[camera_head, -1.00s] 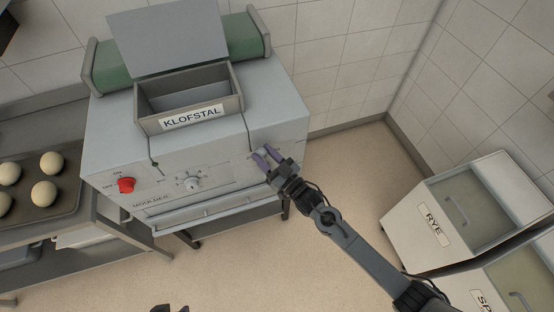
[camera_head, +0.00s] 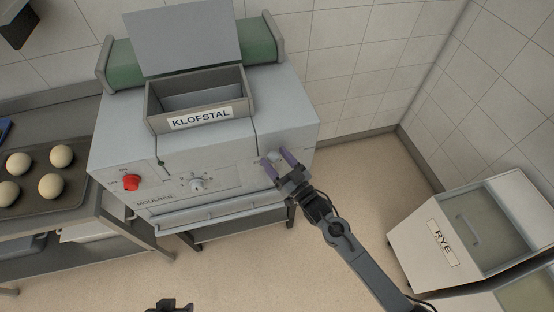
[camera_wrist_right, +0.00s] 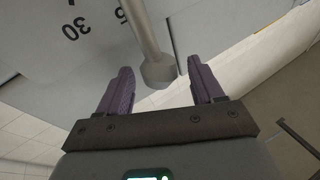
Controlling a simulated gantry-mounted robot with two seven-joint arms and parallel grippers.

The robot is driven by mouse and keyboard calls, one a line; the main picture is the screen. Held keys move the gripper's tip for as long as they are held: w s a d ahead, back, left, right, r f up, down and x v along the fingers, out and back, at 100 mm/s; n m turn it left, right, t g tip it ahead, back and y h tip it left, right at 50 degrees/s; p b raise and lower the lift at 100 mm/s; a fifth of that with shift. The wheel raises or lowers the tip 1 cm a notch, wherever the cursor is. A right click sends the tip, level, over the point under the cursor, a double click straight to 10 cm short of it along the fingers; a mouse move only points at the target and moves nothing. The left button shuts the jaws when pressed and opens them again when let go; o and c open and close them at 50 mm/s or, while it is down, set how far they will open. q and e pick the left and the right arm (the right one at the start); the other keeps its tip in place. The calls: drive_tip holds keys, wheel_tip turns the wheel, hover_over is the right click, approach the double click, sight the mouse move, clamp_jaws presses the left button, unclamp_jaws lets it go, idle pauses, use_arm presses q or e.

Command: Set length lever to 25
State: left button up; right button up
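The grey moulder (camera_head: 210,142) stands against the wall, with its front panel facing me. In the right wrist view, a light grey lever (camera_wrist_right: 147,35) with a round end knob (camera_wrist_right: 159,70) reaches down between my right fingertips. My right gripper (camera_head: 279,163) is open at the right part of the panel. In the wrist view its purple fingers (camera_wrist_right: 159,82) stand on either side of the knob, with gaps showing. Printed scale numbers (camera_wrist_right: 76,27), including 30, show left of the lever; the exact setting is unclear. My left gripper (camera_head: 170,305) barely shows at the bottom edge.
A red knob (camera_head: 131,182) and a round dial (camera_head: 197,184) are on the panel's left and middle. A tray (camera_head: 38,206) of dough balls lies at the left. A RYE bin (camera_head: 420,232) stands at the right. The floor between is clear.

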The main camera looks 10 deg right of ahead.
drive_tip(key=v, duration=1)
drive_tip(key=shift+s+d, duration=0.25)
drive_tip(key=shift+s, duration=0.05)
drive_tip(key=shift+f, duration=0.15)
